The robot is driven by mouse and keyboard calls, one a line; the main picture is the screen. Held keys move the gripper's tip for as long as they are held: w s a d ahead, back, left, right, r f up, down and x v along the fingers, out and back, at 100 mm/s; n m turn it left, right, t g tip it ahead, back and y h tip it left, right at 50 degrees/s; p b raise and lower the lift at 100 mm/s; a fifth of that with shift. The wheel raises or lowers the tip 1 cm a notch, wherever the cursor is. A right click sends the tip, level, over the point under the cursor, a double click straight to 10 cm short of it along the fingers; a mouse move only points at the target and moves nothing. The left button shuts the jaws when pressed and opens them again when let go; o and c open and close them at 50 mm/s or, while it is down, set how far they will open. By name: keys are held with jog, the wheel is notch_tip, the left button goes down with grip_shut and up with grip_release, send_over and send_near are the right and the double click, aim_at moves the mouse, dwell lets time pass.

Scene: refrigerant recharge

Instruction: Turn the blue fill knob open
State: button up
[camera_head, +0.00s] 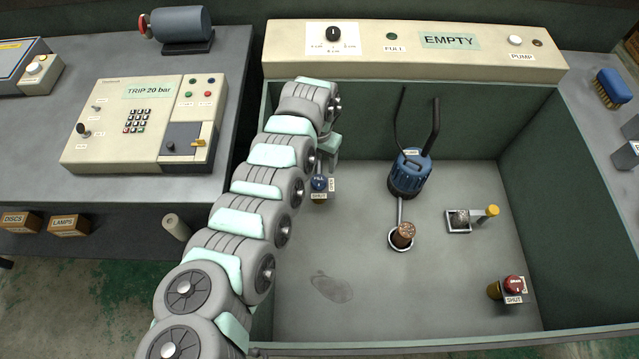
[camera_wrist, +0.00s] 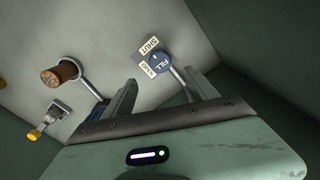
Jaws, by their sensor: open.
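The blue fill knob (camera_head: 319,184) stands near the left wall of the sunken grey bay, with a label plate (camera_head: 319,197) at its foot. In the wrist view the round blue knob (camera_wrist: 160,63) is marked FILL, and its plate has a SHUT label (camera_wrist: 149,45) and a second label too small to read surely. My gripper (camera_wrist: 158,80) is open and empty, its two fingers on either side of the line to the knob, which shows just beyond the tips. In the head view my gripper (camera_head: 328,154) is just above the knob, partly hidden by my arm.
The panel behind reads EMPTY (camera_head: 449,40). The bay floor's front middle is clear.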

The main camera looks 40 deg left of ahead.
aim_at(319, 180)
notch_tip(319, 180, down, 11)
jog(key=b, duration=0.5)
jog(key=shift+r+b, duration=0.1)
jog(key=shift+b, duration=0.25)
jog(key=c, duration=1.4)
